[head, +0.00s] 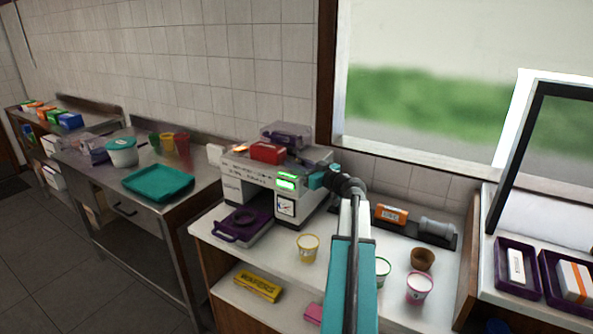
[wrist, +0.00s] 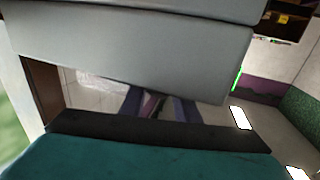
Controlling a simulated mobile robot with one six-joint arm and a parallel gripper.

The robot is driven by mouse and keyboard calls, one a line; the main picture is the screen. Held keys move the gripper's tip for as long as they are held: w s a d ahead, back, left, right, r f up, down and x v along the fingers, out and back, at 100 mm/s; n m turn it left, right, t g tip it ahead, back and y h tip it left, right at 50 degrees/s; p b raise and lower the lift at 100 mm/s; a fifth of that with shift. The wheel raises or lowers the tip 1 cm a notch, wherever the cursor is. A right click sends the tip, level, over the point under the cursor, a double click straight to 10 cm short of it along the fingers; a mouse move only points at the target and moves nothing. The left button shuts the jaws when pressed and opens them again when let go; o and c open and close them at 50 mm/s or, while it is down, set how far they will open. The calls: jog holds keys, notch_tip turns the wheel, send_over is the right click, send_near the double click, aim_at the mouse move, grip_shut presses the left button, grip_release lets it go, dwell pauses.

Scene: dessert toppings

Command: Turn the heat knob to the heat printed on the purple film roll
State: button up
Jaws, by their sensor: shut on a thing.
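A white and grey sealing machine (head: 232,188) stands on the counter, with lit green displays (head: 286,183) on its front. My gripper (head: 318,181) is at the machine's right front, beside the displays. It is shut on what appears to be the heat knob, which the jaws hide, so its setting cannot be read. A purple see-through part (head: 287,134) sits on top of the machine; I cannot tell whether it is the purple film roll. No printed heat is legible. In the wrist view, a large grey body (wrist: 150,50) fills the upper part.
A purple tray (head: 228,236) with a round opening sits at the machine's front. A yellow-rimmed cup (head: 307,248), a brown cup (head: 422,259) and a pink-rimmed cup (head: 419,287) stand nearby. An orange roll (head: 391,214) and a grey roll (head: 437,228) lie behind, right of my arm.

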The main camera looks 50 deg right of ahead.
jog(key=shift+w+d+n+y+b, duration=0.1)
jog(key=shift+n+y+b, duration=1.45)
jog(key=shift+b, duration=1.8)
jog(key=shift+r+g+y+b, duration=0.1)
jog(key=shift+g+y+b, duration=0.2)
jog(key=shift+y+b, duration=0.45)
jog(key=o, duration=1)
jog(key=shift+o, duration=0.2)
jog(key=shift+s, duration=0.2)
jog(key=b+v, duration=0.2)
jog(key=v, duration=1.1)
jog(key=shift+s, duration=0.35)
